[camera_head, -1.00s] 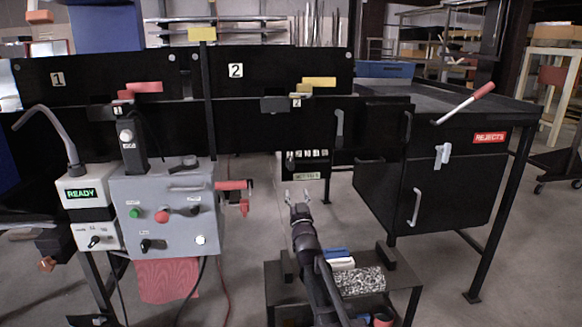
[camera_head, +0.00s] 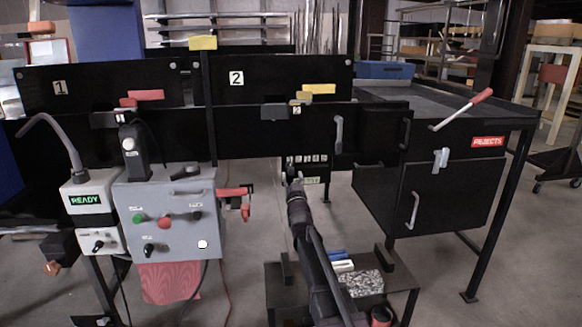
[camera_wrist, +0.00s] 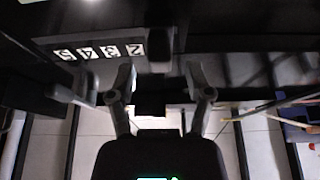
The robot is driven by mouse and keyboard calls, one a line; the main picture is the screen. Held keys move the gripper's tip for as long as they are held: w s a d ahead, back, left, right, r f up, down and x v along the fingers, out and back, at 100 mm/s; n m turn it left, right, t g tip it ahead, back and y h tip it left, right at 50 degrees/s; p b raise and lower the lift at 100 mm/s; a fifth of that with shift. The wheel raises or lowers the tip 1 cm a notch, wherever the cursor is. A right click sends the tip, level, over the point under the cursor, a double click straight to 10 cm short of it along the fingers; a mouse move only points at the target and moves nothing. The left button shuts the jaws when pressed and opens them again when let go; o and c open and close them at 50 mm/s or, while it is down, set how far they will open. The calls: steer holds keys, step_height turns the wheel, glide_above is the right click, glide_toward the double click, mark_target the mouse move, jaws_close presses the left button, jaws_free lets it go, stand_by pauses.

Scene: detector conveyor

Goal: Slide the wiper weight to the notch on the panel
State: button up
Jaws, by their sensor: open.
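The numbered panel (camera_head: 306,161) is a dark strip with white number labels beneath the conveyor line in the head view. In the wrist view its labels (camera_wrist: 97,51) appear upside down, to the left of a dark upright block (camera_wrist: 160,42), which may be the wiper weight. My gripper (camera_head: 294,184) is at the panel's lower left in the head view. In the wrist view my gripper (camera_wrist: 160,77) is open, its fingers apart on either side below the dark block, with nothing clearly held. The notch cannot be made out.
A grey control box (camera_head: 170,215) with a red-handled part (camera_head: 236,192) stands left of my arm. The black rejects cabinet (camera_head: 455,205) stands to the right. A low dark table (camera_head: 285,278) with small items is below my arm. Floor shows between the stands.

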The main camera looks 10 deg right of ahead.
mark_target(292, 173)
steer(key=shift+p+x, duration=0.4)
steer(key=shift+x, duration=1.25)
jaws_close()
